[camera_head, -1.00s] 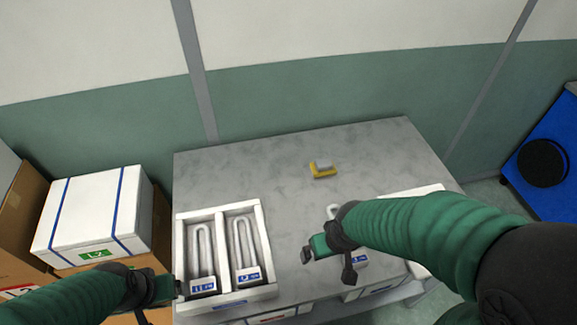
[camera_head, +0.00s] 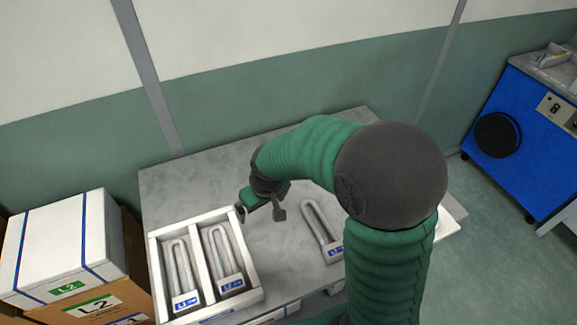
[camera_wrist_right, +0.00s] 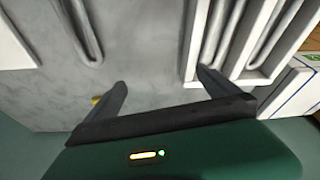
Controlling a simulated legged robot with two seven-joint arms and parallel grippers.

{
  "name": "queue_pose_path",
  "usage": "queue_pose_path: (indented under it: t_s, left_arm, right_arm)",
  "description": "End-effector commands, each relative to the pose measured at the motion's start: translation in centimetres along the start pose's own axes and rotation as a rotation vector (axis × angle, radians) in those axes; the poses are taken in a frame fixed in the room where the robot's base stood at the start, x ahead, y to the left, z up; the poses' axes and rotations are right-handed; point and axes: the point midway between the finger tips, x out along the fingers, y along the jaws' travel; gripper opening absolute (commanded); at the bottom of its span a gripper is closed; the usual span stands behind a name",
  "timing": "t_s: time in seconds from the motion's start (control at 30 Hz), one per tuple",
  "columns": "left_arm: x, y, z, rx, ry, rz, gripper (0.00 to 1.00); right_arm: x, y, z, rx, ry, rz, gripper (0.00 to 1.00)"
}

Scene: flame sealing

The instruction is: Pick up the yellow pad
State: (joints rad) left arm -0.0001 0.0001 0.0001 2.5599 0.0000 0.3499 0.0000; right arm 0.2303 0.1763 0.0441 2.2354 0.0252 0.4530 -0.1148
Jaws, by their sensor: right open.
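The yellow pad (camera_wrist_right: 96,100) shows only as a small yellow sliver beside the left finger in the right wrist view. In the head view my right arm hides it. My right gripper (camera_head: 260,212) is open and empty, above the grey table just right of the white two-slot tray. In the right wrist view its two fingers (camera_wrist_right: 160,92) are spread apart, with bare table between them. My left gripper is out of view.
The white tray (camera_head: 255,272) holds two U-shaped tubes at the table's (camera_head: 165,190) left. Another U-shaped tube (camera_head: 313,222) lies right of my right gripper. White and brown boxes (camera_head: 62,240) stand left of the table. A blue cabinet (camera_head: 530,130) is far right.

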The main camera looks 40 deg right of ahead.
Motion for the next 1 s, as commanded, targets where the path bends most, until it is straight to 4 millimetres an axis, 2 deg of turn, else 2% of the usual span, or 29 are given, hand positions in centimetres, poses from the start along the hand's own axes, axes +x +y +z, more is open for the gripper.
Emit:
queue_pose_path:
  t_s: [0.03, 0.17, 0.27, 0.3, 0.4, 0.43, 0.5, 0.57, 0.9, 1.0]
  left_arm:
    - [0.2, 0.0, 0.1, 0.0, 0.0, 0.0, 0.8]
    - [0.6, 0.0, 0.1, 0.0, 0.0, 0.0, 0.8]
    - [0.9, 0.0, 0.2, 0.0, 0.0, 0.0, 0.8]
    - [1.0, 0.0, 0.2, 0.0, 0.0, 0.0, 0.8]
    - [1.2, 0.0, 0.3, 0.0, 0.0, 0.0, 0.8]
    - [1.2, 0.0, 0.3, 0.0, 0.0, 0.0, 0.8]
    - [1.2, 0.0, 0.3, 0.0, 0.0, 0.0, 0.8]
    - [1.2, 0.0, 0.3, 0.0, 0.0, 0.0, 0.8]
    - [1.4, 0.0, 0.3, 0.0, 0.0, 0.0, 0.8]
    - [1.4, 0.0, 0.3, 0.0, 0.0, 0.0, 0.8]
  right_arm:
    - [0.3, 1.6, -1.6, 0.023, 0.01, 0.007, 1.0]
    - [0.8, 6.5, -5.8, 0.076, 0.035, 0.024, 1.0]
    - [1.1, 11.8, -8.8, 0.125, 0.061, 0.037, 1.0]
    - [1.1, 14.1, -9.9, 0.146, 0.073, 0.043, 1.0]
    - [1.0, 19.3, -11.5, 0.187, 0.098, 0.056, 1.0]
    - [0.9, 20.3, -11.8, 0.195, 0.104, 0.058, 1.0]
    - [0.9, 21.7, -12.1, 0.203, 0.111, 0.061, 1.0]
    - [1.5, 22.0, -12.2, 0.204, 0.112, 0.062, 1.0]
    - [9.8, 22.4, -13.1, 0.203, 0.11, 0.062, 1.0]
    - [11.4, 22.6, -13.3, 0.203, 0.113, 0.062, 1.0]
